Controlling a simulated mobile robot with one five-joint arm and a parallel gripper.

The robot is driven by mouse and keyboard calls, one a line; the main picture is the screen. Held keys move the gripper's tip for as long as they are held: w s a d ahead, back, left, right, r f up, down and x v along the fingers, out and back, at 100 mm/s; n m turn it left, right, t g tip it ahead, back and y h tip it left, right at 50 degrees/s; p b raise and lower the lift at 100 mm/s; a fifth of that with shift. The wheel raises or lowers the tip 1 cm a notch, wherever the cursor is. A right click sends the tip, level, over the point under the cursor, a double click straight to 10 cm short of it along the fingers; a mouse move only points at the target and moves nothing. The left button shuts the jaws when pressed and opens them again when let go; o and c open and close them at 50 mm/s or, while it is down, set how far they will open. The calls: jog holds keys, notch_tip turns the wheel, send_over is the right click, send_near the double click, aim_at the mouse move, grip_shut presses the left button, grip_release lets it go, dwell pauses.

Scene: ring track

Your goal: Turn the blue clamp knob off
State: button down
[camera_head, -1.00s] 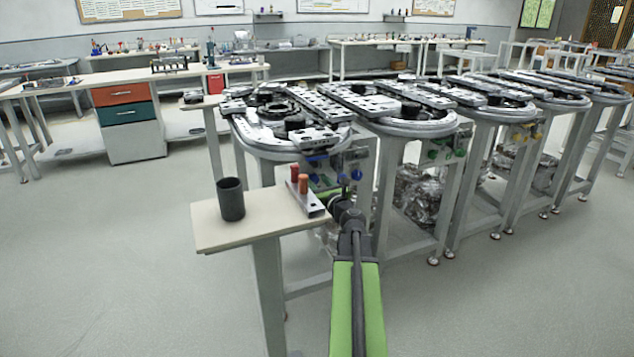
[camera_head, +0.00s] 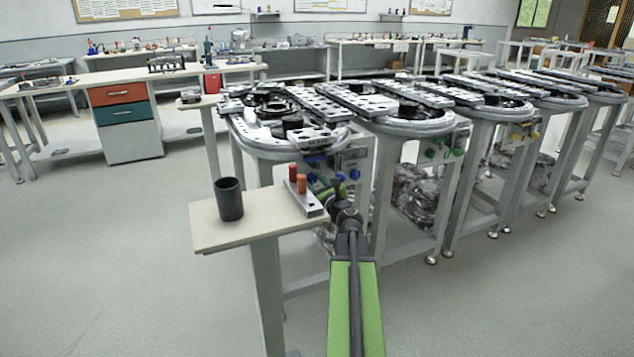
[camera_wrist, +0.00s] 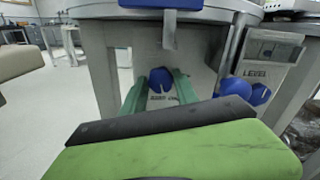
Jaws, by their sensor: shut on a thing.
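A blue knob (camera_wrist: 160,74) sits on the grey front panel of the nearest ring track station, with a small label under it that I cannot read fully. In the wrist view, the two green fingers of my gripper (camera_wrist: 161,84) stand on either side of this knob and are shut on it. In the head view, my arm reaches to the station front and its dark wrist hides most of the gripper and the held knob.
More blue knobs (camera_wrist: 236,88) sit to the right, by a box marked LEVEL (camera_wrist: 268,55).

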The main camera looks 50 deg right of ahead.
jog(key=n, duration=0.3)
jog(key=shift+s+d+f+n, duration=0.1)
jog(key=shift+s+n, duration=0.05)
jog(key=shift+n, duration=1.95)
jog(key=c, duration=0.9)
grip_release()
jog(key=shift+c, duration=0.2)
